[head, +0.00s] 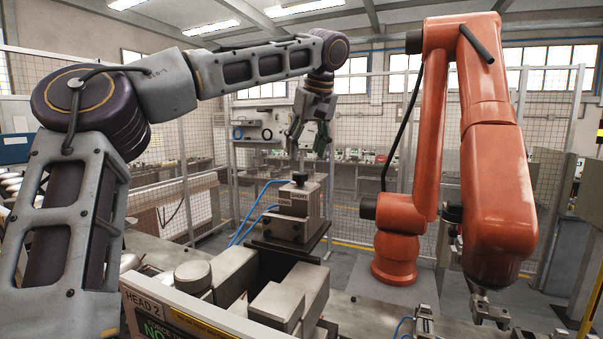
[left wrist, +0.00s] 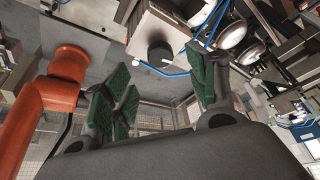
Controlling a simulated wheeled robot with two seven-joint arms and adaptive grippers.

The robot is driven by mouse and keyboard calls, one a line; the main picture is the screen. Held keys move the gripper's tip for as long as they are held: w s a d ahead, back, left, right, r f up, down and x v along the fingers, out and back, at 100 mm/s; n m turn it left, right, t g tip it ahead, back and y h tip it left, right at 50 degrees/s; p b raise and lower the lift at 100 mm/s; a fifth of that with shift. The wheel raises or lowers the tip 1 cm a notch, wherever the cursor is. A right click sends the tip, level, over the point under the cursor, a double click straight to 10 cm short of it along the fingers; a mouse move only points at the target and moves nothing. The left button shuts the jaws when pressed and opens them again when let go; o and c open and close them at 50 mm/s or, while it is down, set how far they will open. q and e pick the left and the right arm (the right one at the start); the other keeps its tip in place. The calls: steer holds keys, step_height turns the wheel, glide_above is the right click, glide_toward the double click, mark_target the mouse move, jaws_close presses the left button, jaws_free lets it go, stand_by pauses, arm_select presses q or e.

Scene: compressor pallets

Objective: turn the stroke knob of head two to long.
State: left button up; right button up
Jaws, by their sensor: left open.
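A dark round knob (head: 300,178) stands on top of a grey metal block (head: 297,203) in the middle of the head view. I take it to be the stroke knob; its setting cannot be read. The knob also shows in the left wrist view (left wrist: 160,54), between the finger sides and apart from them. My left gripper (head: 309,143) is open and empty above the knob, fingers pointing down. Its green pads (left wrist: 165,88) are spread wide in the left wrist view. A "HEAD 2" sign (head: 143,303) stands at the lower left. My right gripper does not show.
An orange robot arm (head: 490,160) stands to the right of the block, with its tool low. Grey blocks (head: 278,305) and a round cap (head: 193,276) lie in front. Blue hoses (head: 250,212) run left of the block. Mesh fencing (head: 345,165) stands behind.

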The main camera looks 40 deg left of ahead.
mark_target(299, 174)
arm_select(q)
steer(key=shift+p+x, duration=0.3)
steer(key=shift+x, duration=3.45)
steer(key=c, duration=1)
steer(key=shift+c, duration=0.2)
steer(key=shift+m, duration=0.4)
steer(key=m+t+h, duration=0.1)
steer(key=m, duration=0.4)
steer(key=shift+s+a+m+t+h, duration=0.15)
steer(key=shift+m+t+h, duration=0.25)
steer(key=shift+a+m+t+h, duration=0.15)
steer(key=shift+m+h, duration=0.35)
steer(key=shift+m, duration=0.85)
steer(key=shift+m+t+h, duration=0.25)
steer(key=shift+m+h, duration=0.25)
steer(key=shift+m, duration=0.85)
